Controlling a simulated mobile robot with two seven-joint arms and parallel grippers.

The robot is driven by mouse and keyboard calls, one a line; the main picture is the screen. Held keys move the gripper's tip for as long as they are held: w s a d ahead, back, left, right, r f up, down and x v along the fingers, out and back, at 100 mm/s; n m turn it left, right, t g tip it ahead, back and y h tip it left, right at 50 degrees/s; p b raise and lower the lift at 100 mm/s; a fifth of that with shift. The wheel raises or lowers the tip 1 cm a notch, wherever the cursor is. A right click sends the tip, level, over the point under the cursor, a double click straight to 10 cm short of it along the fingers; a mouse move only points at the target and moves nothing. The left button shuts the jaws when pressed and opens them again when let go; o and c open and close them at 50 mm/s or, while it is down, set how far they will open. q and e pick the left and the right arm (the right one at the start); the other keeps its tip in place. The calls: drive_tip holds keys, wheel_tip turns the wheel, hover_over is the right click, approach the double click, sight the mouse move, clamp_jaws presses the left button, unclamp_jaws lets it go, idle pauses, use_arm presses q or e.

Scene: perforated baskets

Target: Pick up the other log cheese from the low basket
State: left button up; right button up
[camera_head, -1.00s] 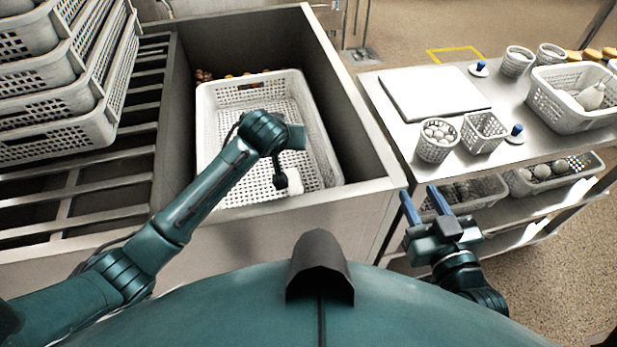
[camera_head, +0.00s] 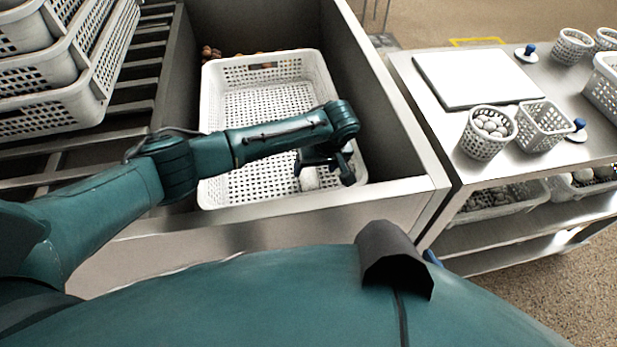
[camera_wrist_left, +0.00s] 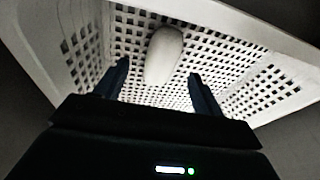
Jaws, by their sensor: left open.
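The low basket (camera_head: 245,103) is white and perforated and sits in a deep metal basin. A white log cheese (camera_head: 309,178) lies in it at the near right, partly hidden by my left gripper (camera_head: 325,166). In the left wrist view the pale, rounded log cheese (camera_wrist_left: 164,54) lies on the basket's perforated floor (camera_wrist_left: 215,62), beyond and between the fingertips. The left gripper (camera_wrist_left: 158,76) is open and empty, its blue fingers either side of the view's middle. Of my right gripper, only a bit of blue finger (camera_head: 432,258) shows behind my body.
Stacked white baskets (camera_head: 75,85) stand on slats at left. Basin walls (camera_head: 390,125) surround the low basket. Brown round items (camera_head: 210,52) lie behind it.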

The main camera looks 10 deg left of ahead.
sight(310, 172)
use_arm(q)
drive_tip(key=shift+w+a+b+x, duration=0.15)
drive_tip(key=shift+b+x, duration=0.25)
drive_tip(key=shift+x, duration=0.95)
drive_tip(key=shift+w+a+b+x, duration=0.2)
drive_tip(key=shift+b+x, duration=0.2)
drive_tip(key=shift+x, duration=1)
drive_tip(key=shift+r, duration=0.2)
drive_tip(key=shift+c, duration=0.4)
drive_tip(key=c, duration=1.1)
